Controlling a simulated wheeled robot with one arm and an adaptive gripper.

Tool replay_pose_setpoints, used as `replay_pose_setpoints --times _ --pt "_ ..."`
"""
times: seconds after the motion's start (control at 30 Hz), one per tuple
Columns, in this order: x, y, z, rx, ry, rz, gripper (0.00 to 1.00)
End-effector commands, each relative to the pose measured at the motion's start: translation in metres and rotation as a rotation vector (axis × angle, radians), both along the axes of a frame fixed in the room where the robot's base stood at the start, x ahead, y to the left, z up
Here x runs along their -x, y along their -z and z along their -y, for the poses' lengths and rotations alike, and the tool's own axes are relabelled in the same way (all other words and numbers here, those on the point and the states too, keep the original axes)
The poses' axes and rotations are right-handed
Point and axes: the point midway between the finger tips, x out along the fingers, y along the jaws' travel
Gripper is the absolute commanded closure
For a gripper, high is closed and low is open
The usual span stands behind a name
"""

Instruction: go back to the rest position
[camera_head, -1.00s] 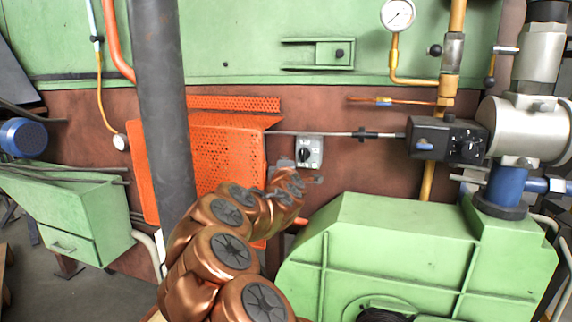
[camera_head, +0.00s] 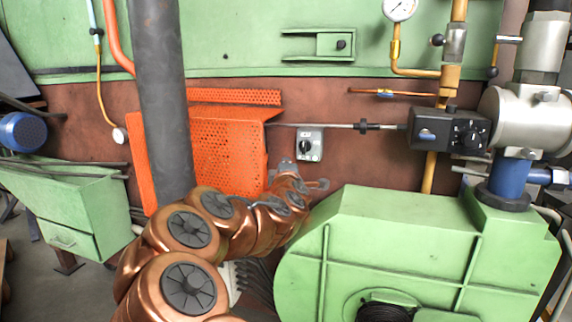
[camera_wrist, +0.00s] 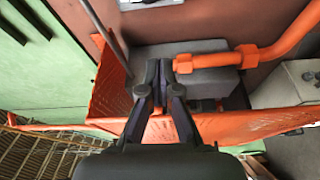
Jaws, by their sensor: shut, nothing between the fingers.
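My gripper (camera_wrist: 159,72) shows in the wrist view with its dark fingertips together and nothing between them. It is above the orange perforated guard (camera_wrist: 115,88), in front of a grey box with an orange pipe. In the head view my copper-coloured arm reaches up from the bottom toward the small grey switch box (camera_head: 309,144).
The orange guard (camera_head: 225,155) is just left of my arm's end. A green blower housing (camera_head: 400,240) stands close on the right. A dark vertical column (camera_head: 160,100) is on the left. A thin rod (camera_head: 335,126) runs to a black actuator (camera_head: 440,130).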

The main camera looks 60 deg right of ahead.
Motion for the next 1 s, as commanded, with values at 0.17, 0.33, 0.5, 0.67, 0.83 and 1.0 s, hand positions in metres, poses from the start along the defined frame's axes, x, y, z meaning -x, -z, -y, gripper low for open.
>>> replay_pose_setpoints --times 0.17,0.33,0.5,0.67,0.83,1.0 --pt "0.0 0.0 0.0 0.0 0.0 0.0 1.0" --pt "0.0 0.0 0.0 0.0 0.001 0.0 1.0" --pt "0.0 0.0 0.0 0.0 0.001 0.0 1.0" --pt "0.001 -0.002 -0.004 -0.023 0.013 0.013 1.0" --pt "0.004 -0.001 -0.026 -0.159 0.079 0.079 1.0" --pt "0.013 0.017 -0.068 -0.388 0.167 0.148 1.0"
